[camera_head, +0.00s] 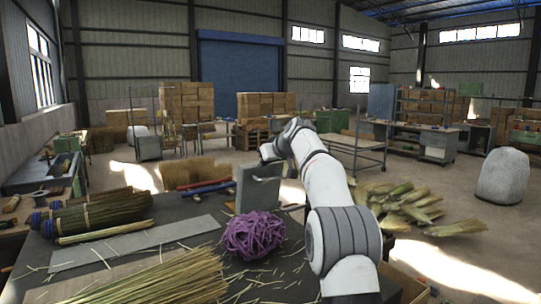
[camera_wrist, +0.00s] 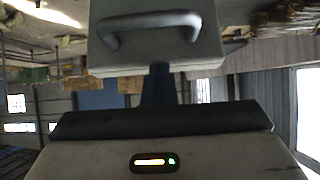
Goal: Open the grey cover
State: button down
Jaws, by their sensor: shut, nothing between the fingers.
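The grey cover (camera_head: 246,191) is a grey box-like panel standing upright on the dark table, behind the purple twine. It also shows at the top of the wrist view (camera_wrist: 160,58), with a dark grey bar handle (camera_wrist: 152,20) across its face. My gripper (camera_head: 264,158) is at the top of the cover in the head view. In the wrist view my gripper (camera_wrist: 160,68) has its fingers together and empty, pointing at the cover's edge, clear of the handle. I cannot tell whether the fingertips touch the cover.
A ball of purple twine (camera_head: 253,235) lies on the dark table (camera_head: 185,209) in front of the cover. Straw bundles (camera_head: 100,213) and a flat grey plate (camera_head: 130,243) lie left. Red and blue rods (camera_head: 205,186) lie beside the cover. More straw (camera_head: 410,207) is on the floor right.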

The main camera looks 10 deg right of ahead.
aim_at(269, 178)
jog(key=shift+w+a+f, duration=0.1)
jog(key=shift+w+f, duration=0.05)
jog(key=shift+f, duration=0.4)
jog(key=shift+w+a+f, duration=0.1)
jog(key=shift+f, duration=0.45)
jog(key=shift+s+f+b, duration=0.1)
jog(key=shift+f+b, duration=0.3)
jog(key=shift+b, duration=0.55)
jog(key=s+b, duration=0.1)
jog(key=b, duration=0.3)
jog(key=s+d+f+t+b, duration=0.1)
jog(key=b, duration=0.2)
jog(key=shift+f+y+b, duration=0.15)
jog(key=shift+y+b, duration=0.2)
jog(key=shift+y, duration=0.05)
jog(key=shift+w+f+b, duration=0.2)
jog(key=shift+w+b, duration=0.05)
jog(key=shift+b, duration=0.6)
jog(key=shift+s+d+r+t, duration=0.1)
jog(key=shift+s+r+t, duration=0.3)
jog(key=shift+s+r, duration=0.15)
jog(key=shift+w, duration=0.25)
jog(key=shift+s+r, duration=0.1)
jog(key=shift+r, duration=0.05)
